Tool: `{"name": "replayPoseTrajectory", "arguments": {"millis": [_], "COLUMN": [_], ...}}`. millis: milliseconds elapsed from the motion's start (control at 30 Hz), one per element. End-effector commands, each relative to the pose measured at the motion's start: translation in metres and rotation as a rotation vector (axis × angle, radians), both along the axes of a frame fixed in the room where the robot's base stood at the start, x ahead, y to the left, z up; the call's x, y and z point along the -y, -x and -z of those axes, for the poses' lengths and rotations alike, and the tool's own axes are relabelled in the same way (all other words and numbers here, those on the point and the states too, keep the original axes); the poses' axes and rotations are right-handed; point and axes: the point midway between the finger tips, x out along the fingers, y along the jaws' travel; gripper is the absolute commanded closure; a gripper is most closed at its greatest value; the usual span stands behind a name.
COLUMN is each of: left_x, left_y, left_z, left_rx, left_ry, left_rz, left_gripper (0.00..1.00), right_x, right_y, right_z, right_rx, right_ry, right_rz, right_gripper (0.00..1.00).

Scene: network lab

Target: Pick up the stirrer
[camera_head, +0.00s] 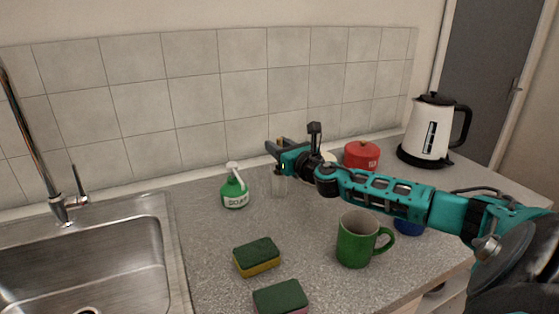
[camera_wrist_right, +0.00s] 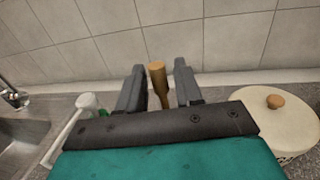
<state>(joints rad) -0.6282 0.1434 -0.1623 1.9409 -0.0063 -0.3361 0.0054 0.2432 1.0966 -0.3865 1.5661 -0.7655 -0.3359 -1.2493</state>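The stirrer (camera_wrist_right: 158,78) shows in the right wrist view as a brown wooden stick with a rounded top end. It stands between the two fingers of my right gripper (camera_wrist_right: 159,88), which are open around it, with a gap visible on the right side. The stirrer's lower part is hidden in the wrist view, and I cannot make out the stirrer clearly in the head view. My left gripper is not in view.
A cream lidded pot (camera_wrist_right: 275,120) and a red pot (camera_head: 361,155) are to the right. A green mug (camera_head: 356,240), two sponges (camera_head: 257,256), a kettle (camera_head: 428,132) and the sink (camera_head: 85,255) surround clear counter.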

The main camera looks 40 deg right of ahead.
Motion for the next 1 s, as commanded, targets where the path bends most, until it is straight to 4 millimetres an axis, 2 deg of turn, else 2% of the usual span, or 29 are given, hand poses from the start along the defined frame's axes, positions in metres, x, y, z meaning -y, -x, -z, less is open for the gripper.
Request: {"name": "replayPoseTrajectory", "arguments": {"millis": [33,300,367,767,867,1000], "left_x": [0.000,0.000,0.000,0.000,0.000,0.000], "left_y": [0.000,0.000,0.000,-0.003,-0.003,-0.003], "left_z": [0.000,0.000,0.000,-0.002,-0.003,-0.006], "left_rx": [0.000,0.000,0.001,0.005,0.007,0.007], "left_ry": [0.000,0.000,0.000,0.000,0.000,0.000], "left_rz": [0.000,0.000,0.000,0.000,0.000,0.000], "left_gripper": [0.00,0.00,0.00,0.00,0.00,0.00], "right_x": [0.000,0.000,0.000,0.000,0.000,0.000], "right_y": [0.000,0.000,0.000,0.000,0.000,0.000], "right_z": [0.000,0.000,0.000,-0.003,-0.010,-0.028], "right_rx": [0.000,0.000,0.000,0.002,0.003,0.004], "right_ry": [0.000,0.000,0.000,0.001,0.002,0.004], "right_rz": [0.000,0.000,0.000,0.000,0.000,-0.001], "right_gripper": [0.70,0.96,1.00,1.00,1.00,1.00]}}
